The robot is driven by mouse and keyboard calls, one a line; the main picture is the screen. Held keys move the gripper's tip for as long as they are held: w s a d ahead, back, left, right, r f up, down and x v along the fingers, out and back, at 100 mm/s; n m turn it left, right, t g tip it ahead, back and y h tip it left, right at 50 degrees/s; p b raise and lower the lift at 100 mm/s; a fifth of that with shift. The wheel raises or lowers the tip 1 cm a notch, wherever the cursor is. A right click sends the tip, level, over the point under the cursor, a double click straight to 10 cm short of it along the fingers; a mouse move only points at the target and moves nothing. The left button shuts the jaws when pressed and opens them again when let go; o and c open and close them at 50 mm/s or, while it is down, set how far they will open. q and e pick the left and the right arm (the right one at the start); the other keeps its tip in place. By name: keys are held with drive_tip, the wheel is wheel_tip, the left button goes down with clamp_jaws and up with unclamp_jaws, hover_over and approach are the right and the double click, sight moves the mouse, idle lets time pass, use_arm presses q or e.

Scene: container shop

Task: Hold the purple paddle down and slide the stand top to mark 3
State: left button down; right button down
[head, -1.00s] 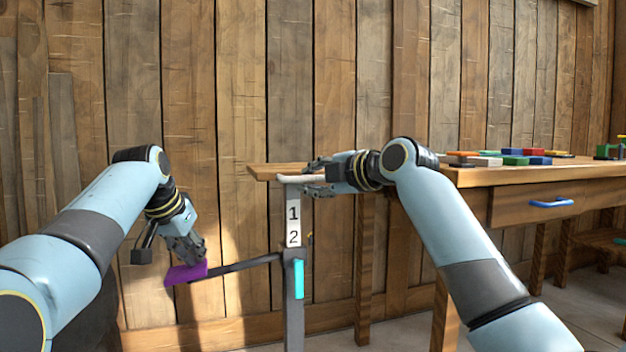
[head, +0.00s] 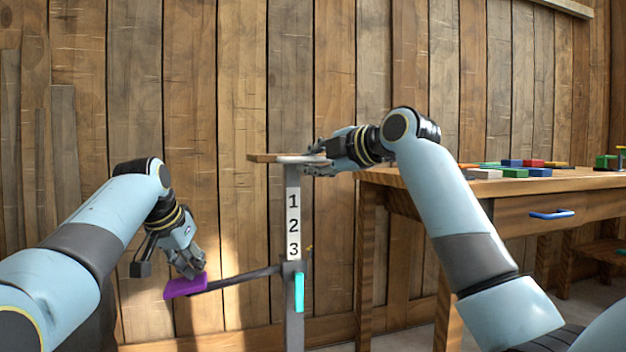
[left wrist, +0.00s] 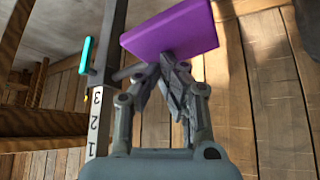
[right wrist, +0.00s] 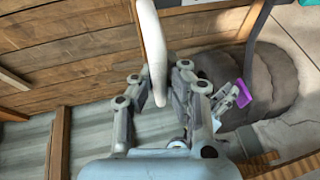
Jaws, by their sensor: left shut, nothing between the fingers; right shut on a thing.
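The stand is a grey post whose number strip (head: 293,225) shows 1, 2 and 3 above the collar; 3 is just above the collar. The purple paddle (head: 186,287) is on a dark lever reaching left from the collar. My left gripper (head: 196,272) is shut and empty, its fingertips against the top of the paddle; the left wrist view shows the paddle (left wrist: 170,30) at the fingertips. The stand top (head: 265,157) is a small wooden board with a pale rail. My right gripper (head: 314,162) is shut on the pale rail (right wrist: 153,45).
A cyan handle (head: 299,292) is on the collar's right side. A wooden workbench (head: 480,188) with several coloured blocks and a blue drawer handle (head: 551,215) stands at the right. A plank wall (head: 190,80) is behind the stand.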

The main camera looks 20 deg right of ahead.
use_arm(q)
drive_tip(key=shift+f, duration=0.1)
use_arm(e)
drive_tip(key=c, duration=1.3)
unclamp_jaws()
drive_tip(key=shift+c, duration=0.2)
drive_tip(key=shift+s, duration=0.1)
drive_tip(key=v, duration=1.2)
drive_tip(key=shift+r, duration=0.1)
